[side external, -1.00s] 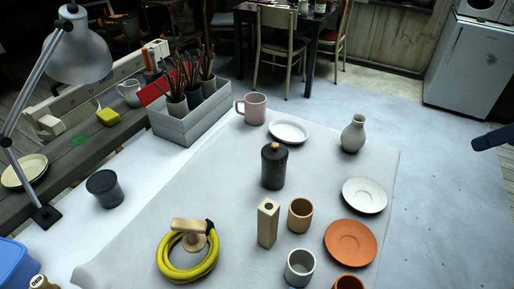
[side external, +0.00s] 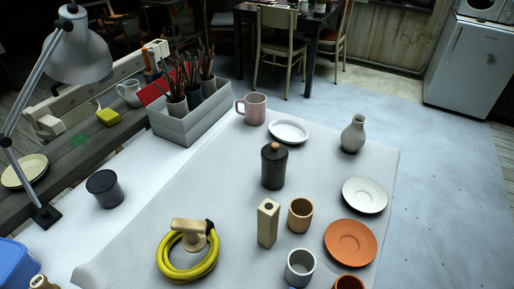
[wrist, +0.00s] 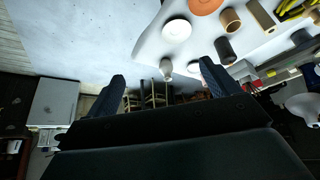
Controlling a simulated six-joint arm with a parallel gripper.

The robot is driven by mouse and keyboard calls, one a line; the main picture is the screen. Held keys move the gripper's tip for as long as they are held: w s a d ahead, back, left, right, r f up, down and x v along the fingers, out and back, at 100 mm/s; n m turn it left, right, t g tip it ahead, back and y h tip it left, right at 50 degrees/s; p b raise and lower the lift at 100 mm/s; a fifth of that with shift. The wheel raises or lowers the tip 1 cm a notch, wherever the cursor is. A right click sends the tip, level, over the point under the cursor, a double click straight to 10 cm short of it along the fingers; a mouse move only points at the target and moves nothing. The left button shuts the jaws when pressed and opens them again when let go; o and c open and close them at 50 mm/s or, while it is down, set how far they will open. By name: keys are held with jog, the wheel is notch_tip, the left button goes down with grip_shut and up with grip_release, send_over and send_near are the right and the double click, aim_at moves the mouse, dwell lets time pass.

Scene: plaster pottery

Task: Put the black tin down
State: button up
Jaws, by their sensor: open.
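The black tin (side external: 274,171), a dark cylinder with a light wooden knob on its lid, stands upright on the pale cloth in the side external view. It also shows in the wrist view (wrist: 225,49), just right of one fingertip in the picture. My gripper (wrist: 162,71) is open, its two dark fingers wide apart with nothing held between them. It is out of the side external view, and the tin stands free of it.
Around the tin stand a wooden block (side external: 268,223), a tan cup (side external: 300,215), a white dish (side external: 289,131) and a pink mug (side external: 252,108). A grey vase (side external: 353,134), white plate (side external: 364,195) and orange plate (side external: 350,242) are to the right. Cloth left of the tin is clear.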

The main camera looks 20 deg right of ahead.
jog(key=w+a+f+m+y, duration=0.45)
jog(key=w+a, duration=0.35)
jog(key=w, duration=0.3)
jog(key=w+a+f+m+y, duration=0.45)
jog(key=w+a, duration=0.35)
jog(key=w, duration=0.2)
jog(key=m+t+y, duration=0.1)
jog(key=m+t, duration=0.4)
jog(key=m, duration=1.3)
send_near(274, 168)
jog(key=d, duration=0.2)
jog(key=w+d, duration=0.1)
jog(key=d, duration=0.1)
jog(key=x, duration=0.8)
jog(key=shift+a, duration=0.25)
jog(key=shift+w+a, duration=0.1)
jog(key=shift+w, duration=0.05)
